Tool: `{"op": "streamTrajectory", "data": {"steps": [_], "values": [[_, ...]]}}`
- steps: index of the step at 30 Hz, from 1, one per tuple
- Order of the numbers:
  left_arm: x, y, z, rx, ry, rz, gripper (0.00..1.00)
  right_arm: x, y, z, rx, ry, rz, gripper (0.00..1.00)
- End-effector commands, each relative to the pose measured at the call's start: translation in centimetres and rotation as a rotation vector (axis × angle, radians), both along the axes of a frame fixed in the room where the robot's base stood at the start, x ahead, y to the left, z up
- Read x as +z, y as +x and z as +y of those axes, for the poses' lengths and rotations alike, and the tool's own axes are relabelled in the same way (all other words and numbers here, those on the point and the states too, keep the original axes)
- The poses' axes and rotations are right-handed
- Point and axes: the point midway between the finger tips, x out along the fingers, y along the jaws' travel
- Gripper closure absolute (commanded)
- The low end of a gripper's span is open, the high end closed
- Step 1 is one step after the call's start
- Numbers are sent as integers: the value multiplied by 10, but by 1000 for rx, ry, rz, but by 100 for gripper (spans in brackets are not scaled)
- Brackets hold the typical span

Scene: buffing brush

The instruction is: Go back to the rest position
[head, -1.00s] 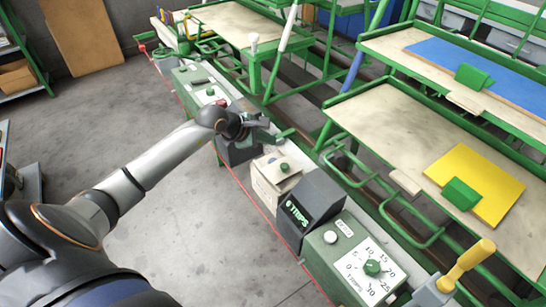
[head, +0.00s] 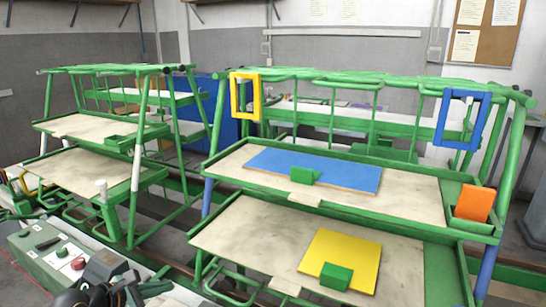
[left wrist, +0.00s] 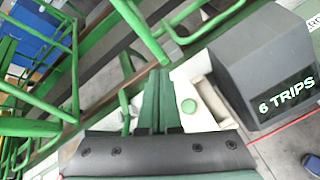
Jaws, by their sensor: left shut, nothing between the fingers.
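My left gripper (left wrist: 158,78) shows in the left wrist view with its two green fingers together, nothing between them. The fingers point over a pale box with a green button (left wrist: 189,106). A dark box marked "6 TRIPS" (left wrist: 265,65) stands to their right, apart from them. In the head view, only part of my left gripper (head: 150,289) shows at the bottom left edge, above the row of control boxes. My right gripper is in neither view.
A green control box (head: 45,250) with a red button lies at the lower left. Green-framed racks hold a blue board (head: 315,170) and a yellow board (head: 340,258). A yellow frame (head: 245,97) and a blue frame (head: 463,119) hang above. An orange piece (head: 474,203) stands at right.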

Motion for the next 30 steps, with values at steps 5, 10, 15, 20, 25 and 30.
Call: {"op": "streamTrajectory", "data": {"steps": [5, 10, 15, 20, 25, 30], "values": [[61, -15, -74, 83, -639, -121, 100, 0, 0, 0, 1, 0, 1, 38], [112, -31, -71, 295, -1274, -155, 100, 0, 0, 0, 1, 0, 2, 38], [112, -53, -26, 640, -1862, -114, 100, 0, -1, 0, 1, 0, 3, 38], [58, -89, 10, 1097, -2319, -22, 100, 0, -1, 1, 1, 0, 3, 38], [-17, -151, 10, 1685, -2610, 108, 100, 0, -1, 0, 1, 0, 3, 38], [-62, -207, -15, -1792, 2208, -180, 100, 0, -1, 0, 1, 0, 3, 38]]}}
